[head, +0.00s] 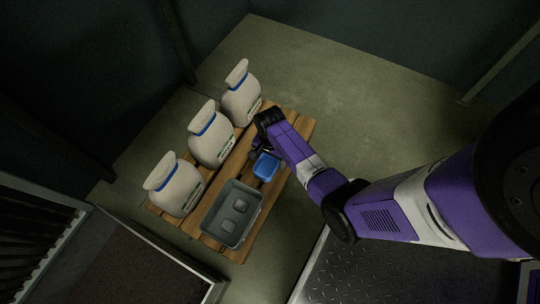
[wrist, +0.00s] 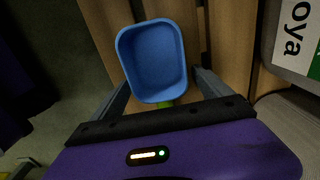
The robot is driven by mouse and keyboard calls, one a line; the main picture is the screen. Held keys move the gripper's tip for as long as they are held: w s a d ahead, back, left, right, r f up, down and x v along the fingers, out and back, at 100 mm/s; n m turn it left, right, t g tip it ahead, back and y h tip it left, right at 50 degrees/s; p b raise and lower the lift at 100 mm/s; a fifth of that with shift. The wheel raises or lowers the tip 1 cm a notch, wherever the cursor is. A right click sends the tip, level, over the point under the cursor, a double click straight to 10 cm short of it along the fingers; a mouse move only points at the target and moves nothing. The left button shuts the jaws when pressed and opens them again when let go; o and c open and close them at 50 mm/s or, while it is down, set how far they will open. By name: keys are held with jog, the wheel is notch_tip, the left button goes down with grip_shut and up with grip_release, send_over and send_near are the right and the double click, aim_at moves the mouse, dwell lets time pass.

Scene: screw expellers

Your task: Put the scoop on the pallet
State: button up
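The scoop (head: 266,165) is a blue, open-topped bowl over the right part of the wooden pallet (head: 302,125). In the wrist view the scoop (wrist: 153,60) faces up, with a bit of green handle (wrist: 166,104) at its near edge. The pallet slats (wrist: 105,28) show behind it. My gripper (wrist: 160,80) has its two grey fingers spread apart on either side of the scoop's near end, with gaps visible. In the head view my gripper (head: 260,147) is just above the scoop, partly hidden by my wrist. Most of the handle is hidden.
Three tied sacks (head: 174,187) with blue bands stand along the pallet's left side. A grey bin (head: 231,213) with two small blocks sits at the front. A sack with lettering (wrist: 296,40) is at the right in the wrist view. Floor behind is clear.

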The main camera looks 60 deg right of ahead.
aim_at(270, 163)
jog(key=shift+r, duration=0.1)
notch_tip(270, 163, up, 12)
jog(key=p, duration=0.7)
jog(key=s+a+r+n+t+h, duration=0.25)
jog(key=s+a+n+t, duration=0.45)
jog(key=s+a+n, duration=0.4)
jog(key=s+a+r+n+t, duration=0.2)
jog(key=r, duration=0.8)
jog(key=s+a+r+n+t+y, duration=0.1)
jog(key=s+a+r+n+t, duration=0.1)
jog(key=r, duration=0.8)
jog(key=s+a+r+n+t+y, duration=0.1)
jog(key=s+a+r+n+t, duration=0.1)
jog(key=r, duration=0.8)
jog(key=shift+s+a+r+n+t, duration=0.35)
jog(key=shift+s+a+t, duration=0.55)
jog(key=shift+a, duration=0.35)
jog(key=shift+w+y, duration=0.1)
jog(key=shift+y, duration=0.15)
